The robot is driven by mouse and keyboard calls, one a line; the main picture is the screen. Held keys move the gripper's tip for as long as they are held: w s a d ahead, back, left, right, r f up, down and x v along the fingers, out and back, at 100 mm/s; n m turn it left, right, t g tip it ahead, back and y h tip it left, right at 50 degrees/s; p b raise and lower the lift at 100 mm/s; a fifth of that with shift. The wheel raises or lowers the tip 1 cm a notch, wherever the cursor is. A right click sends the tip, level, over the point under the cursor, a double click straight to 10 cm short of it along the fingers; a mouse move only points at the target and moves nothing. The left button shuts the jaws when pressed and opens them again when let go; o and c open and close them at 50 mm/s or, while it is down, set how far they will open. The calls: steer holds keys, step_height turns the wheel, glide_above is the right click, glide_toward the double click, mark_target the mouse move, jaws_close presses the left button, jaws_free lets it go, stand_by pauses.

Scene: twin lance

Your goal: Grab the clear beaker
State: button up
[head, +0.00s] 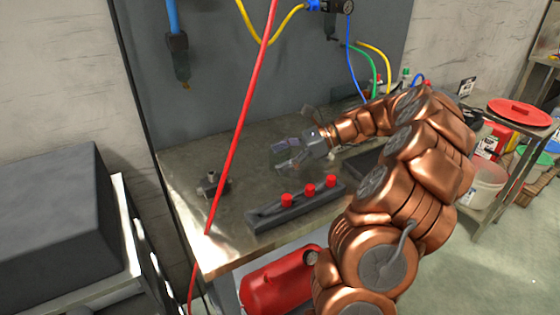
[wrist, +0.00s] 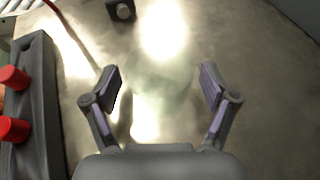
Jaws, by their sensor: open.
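The clear beaker (wrist: 162,80) shows as a faint, greenish see-through shape in the wrist view, between and just ahead of the fingertips. Its outline is hard to make out against the glare on the table. My gripper (wrist: 161,88) is open, with one finger on each side of the beaker and visible gaps to it. In the head view my gripper (head: 287,153) is low over the workbench (head: 190,157), and the beaker is hard to tell there.
A grey block with red knobs (head: 298,208) lies at the bench's front edge and shows left in the wrist view (wrist: 38,100). A small dark fitting (head: 213,184) stands left of my gripper. A red hose (head: 238,135) hangs across the bench's left part.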

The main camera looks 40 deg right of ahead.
steer(key=shift+w+a+f, duration=0.15)
steer(key=shift+a, duration=0.15)
steer(key=shift+c, duration=0.4)
steer(key=c, duration=1.1)
